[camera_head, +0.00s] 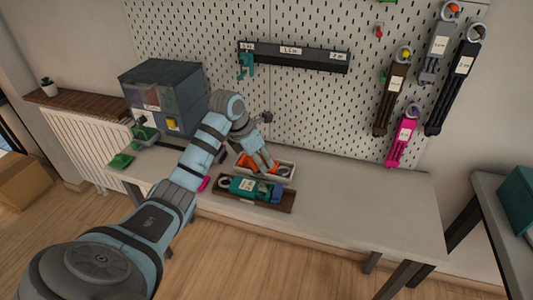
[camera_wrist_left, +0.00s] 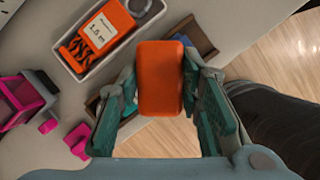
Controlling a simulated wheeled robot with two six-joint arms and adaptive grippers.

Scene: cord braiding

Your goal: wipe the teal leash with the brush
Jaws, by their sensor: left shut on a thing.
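The teal leash (camera_head: 243,186) lies in a dark wooden tray (camera_head: 284,207) near the bench's front edge. My left gripper (camera_head: 265,162) is above the bench, close to this tray and the grey tray behind it. In the left wrist view its teal-padded fingers are shut on an orange rounded block (camera_wrist_left: 160,78), which looks like the brush's back. Its bristles are not visible. The block and fingers hide most of the wooden tray (camera_wrist_left: 203,40) there, and I cannot tell whether the block touches the leash. My right gripper is not in view.
A grey tray (camera_wrist_left: 66,54) holds an orange leash (camera_wrist_left: 105,30) labelled 1.5 m. A pink leash (camera_wrist_left: 22,92) lies at the left. A grey drawer cabinet (camera_head: 165,85) stands at the bench's back left. Leashes hang on the pegboard (camera_head: 300,100). The bench's right part is clear.

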